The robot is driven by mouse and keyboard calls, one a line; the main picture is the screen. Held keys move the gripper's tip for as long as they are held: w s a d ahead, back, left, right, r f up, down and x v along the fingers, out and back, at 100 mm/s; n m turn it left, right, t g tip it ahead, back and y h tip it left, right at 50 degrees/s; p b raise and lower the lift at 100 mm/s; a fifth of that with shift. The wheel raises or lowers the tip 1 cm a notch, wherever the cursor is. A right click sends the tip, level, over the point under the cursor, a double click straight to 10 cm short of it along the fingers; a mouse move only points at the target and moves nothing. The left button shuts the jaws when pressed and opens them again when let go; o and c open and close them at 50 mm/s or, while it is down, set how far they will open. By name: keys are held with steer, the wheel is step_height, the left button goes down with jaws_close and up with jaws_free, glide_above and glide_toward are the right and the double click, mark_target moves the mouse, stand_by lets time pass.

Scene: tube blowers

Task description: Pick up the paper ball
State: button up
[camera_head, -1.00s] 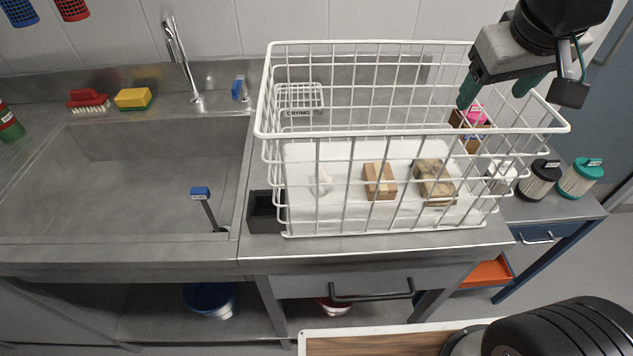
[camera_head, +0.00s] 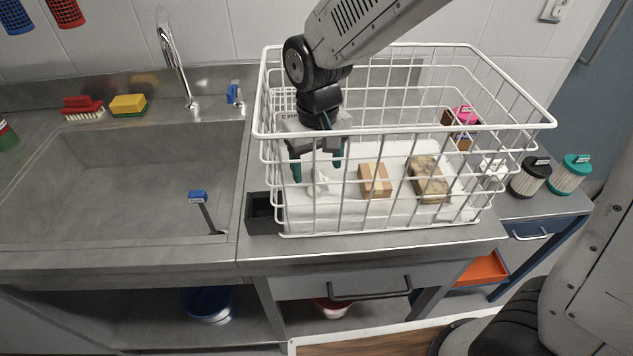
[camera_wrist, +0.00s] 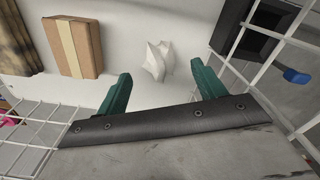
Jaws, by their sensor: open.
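The paper ball (camera_head: 320,186) is a small crumpled white piece lying on the white mat (camera_head: 300,215) inside a white wire basket (camera_head: 400,131). It also shows in the wrist view (camera_wrist: 158,61), just beyond and between my two green fingertips. My gripper (camera_head: 317,172) is inside the basket above the paper ball, pointing down with its fingers apart and empty. In the wrist view my gripper (camera_wrist: 160,85) is open, and neither finger visibly touches the ball.
A cardboard-coloured box (camera_head: 375,180) and a brown sponge-like block (camera_head: 428,179) lie right of the ball. A dark open container (camera_head: 262,213) stands at the basket's left front. The basket's wires surround my gripper. A sink (camera_head: 130,185) is at the left.

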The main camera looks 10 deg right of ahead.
step_height(320, 180, down, 5)
steer(key=shift+r, duration=0.1)
steer(key=c, duration=1)
steer(key=shift+c, duration=0.2)
